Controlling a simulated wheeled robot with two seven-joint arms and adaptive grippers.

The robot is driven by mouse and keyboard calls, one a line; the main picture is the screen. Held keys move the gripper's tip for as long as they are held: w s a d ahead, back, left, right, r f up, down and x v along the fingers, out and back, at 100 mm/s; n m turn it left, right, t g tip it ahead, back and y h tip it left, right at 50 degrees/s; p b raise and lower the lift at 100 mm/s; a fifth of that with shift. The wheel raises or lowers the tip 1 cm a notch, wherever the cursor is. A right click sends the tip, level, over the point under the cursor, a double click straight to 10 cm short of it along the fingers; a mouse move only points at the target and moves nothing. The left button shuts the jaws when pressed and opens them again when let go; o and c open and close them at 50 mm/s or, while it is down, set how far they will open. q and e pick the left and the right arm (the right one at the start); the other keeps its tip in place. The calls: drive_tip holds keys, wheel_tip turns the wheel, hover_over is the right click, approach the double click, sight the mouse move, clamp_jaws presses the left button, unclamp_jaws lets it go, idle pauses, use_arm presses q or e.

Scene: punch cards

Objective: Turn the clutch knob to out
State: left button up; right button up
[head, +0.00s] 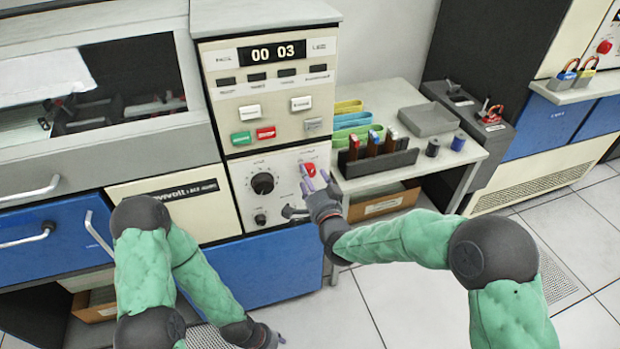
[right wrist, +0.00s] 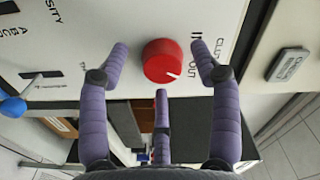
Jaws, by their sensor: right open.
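The clutch knob (head: 310,168) is the red round knob at the right of the cream control panel. In the right wrist view the knob (right wrist: 160,58) shows a white pointer line aimed down and right, toward the side of the OUT lettering. IN and OUT are printed beside it. My right gripper (head: 318,184) is open in front of the panel. In the wrist view its fingers stand on both sides of the knob and below it, with gaps visible.
To the right, a side table (head: 462,153) bears a dark card rack (head: 378,164). Open tiled floor (head: 400,310) lies in front.

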drive_tip(key=v, duration=1.1)
drive_tip(key=shift+s, duration=0.25)
drive_tip(key=shift+d+f, duration=0.1)
drive_tip(key=s+d+f+n+g+h+p, duration=0.15)
drive_tip(key=f+g, duration=0.25)
drive_tip(key=f, duration=0.5)
drive_tip(key=s+d+f+n+g+p, duration=0.2)
drive_tip(key=d+f+g, duration=0.15)
drive_tip(key=f, duration=0.55)
drive_tip(key=s+f+n+g+p, duration=0.1)
drive_tip(key=s+f+g, duration=0.3)
drive_tip(key=s, duration=0.5)
drive_tip(key=s+d+f+n+g+p, duration=0.1)
drive_tip(key=s+f+g+p, duration=0.1)
drive_tip(key=s+f+g, duration=0.3)
drive_tip(key=s+f, duration=0.3)
drive_tip(key=s, duration=0.1)
drive_tip(key=shift+s+d+f+n, duration=0.15)
drive_tip(key=shift+s+d+n, duration=0.05)
drive_tip(key=shift+s+n, duration=0.15)
drive_tip(key=shift+o, duration=0.3)
drive_tip(key=shift+w, duration=0.1)
